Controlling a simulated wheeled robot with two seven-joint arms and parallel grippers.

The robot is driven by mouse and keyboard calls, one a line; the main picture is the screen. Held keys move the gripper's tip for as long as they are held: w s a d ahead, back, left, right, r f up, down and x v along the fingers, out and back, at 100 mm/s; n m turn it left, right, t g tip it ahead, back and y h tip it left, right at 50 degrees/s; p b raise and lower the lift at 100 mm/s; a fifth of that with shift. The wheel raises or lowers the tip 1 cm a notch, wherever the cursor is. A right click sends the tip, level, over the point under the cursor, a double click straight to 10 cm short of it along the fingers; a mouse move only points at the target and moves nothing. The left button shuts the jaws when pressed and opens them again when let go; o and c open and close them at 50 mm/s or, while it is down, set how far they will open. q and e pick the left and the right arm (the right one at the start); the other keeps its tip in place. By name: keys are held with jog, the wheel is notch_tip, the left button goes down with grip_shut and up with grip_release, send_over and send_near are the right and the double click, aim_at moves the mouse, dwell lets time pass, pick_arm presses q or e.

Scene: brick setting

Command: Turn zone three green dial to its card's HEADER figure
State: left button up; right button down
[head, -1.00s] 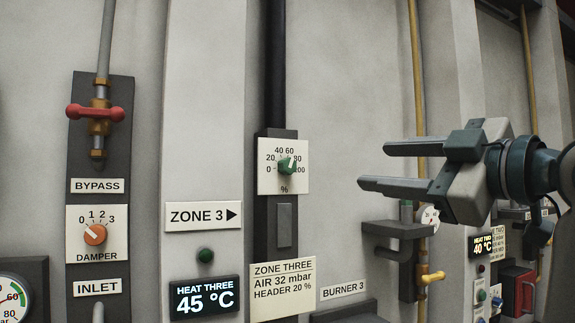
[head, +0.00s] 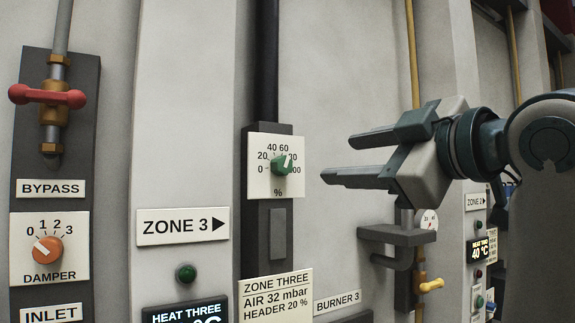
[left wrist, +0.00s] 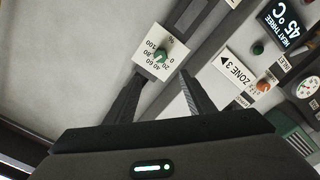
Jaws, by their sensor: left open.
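The green dial (head: 281,164) sits on a white plate marked 0 to 100 % on a dark panel. Its pointer is on the upper-right side of the scale; I cannot read the exact figure. The zone three card (head: 275,310) below reads AIR 32 mbar, HEADER 20 %. My left gripper (head: 336,159) is open and empty, right of the dial and apart from it. In the left wrist view, the dial (left wrist: 164,54) shows beyond and between the open fingertips (left wrist: 160,76), its scale turned nearly upside down. My right gripper is not in view.
An orange damper dial (head: 47,249) and a red bypass valve handle (head: 47,95) are at left. The ZONE 3 sign (head: 183,226) and a green button (head: 186,272) are between. A grey bracket (head: 396,234) and yellow pipe (head: 410,60) stand beyond my gripper.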

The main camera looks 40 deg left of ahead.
pick_arm(q)
jog(key=p, duration=0.4)
send_near(285, 166)
jog(key=p+x, duration=0.1)
jog(key=x, duration=0.2)
jog(key=p+x, duration=0.2)
jog(key=x, duration=0.2)
jog(key=shift+w+a+r, duration=0.1)
jog(key=shift+a+r, duration=0.1)
jog(key=shift+a, duration=0.1)
jog(key=shift+w+a+f+p, duration=0.1)
jog(key=shift+w+a+p, duration=0.15)
jog(key=shift+a, duration=0.4)
jog(key=c, duration=1.1)
